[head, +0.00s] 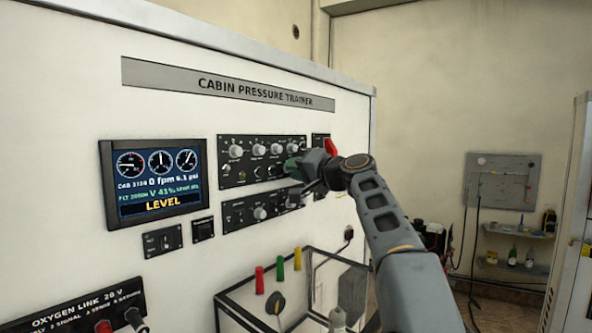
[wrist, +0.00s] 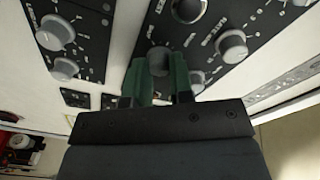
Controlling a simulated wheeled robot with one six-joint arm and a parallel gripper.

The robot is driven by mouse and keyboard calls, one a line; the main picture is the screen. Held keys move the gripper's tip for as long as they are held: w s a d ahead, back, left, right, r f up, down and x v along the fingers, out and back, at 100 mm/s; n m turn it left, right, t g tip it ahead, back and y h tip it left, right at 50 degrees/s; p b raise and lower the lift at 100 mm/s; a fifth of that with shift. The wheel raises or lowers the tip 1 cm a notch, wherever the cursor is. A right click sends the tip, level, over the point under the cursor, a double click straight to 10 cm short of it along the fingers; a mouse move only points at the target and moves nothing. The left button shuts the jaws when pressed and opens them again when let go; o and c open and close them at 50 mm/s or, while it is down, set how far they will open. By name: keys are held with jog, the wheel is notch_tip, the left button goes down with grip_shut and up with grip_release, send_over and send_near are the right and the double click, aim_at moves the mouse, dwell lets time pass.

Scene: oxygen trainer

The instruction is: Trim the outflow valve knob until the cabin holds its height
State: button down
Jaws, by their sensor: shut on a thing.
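My gripper (head: 291,168) is at the upper black knob panel (head: 232,150), near its lower right part. In the wrist view its two green fingers (wrist: 159,74) are shut on a grey knob, the outflow valve knob (wrist: 158,60), one finger on each side. In the head view the gripper hides this knob. The display (head: 154,181) shows three round gauges, "0 fpm", about 6.1 psi, a cabin figure near 2150, a valve figure near 43% and the yellow word "LEVEL".
Other knobs sit close around the gripper, including a large one (wrist: 187,8) and one on the lower panel (head: 260,212). A red part (head: 330,147) is just beside my wrist. Below stands a clear-sided box (head: 235,313) with red, green and yellow pieces.

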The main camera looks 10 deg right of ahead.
jog(key=c, duration=1)
grip_release()
jog(key=b+v, duration=0.5)
jog(key=v, duration=0.9)
jog(key=shift+b, duration=0.3)
jog(key=shift+a, duration=0.2)
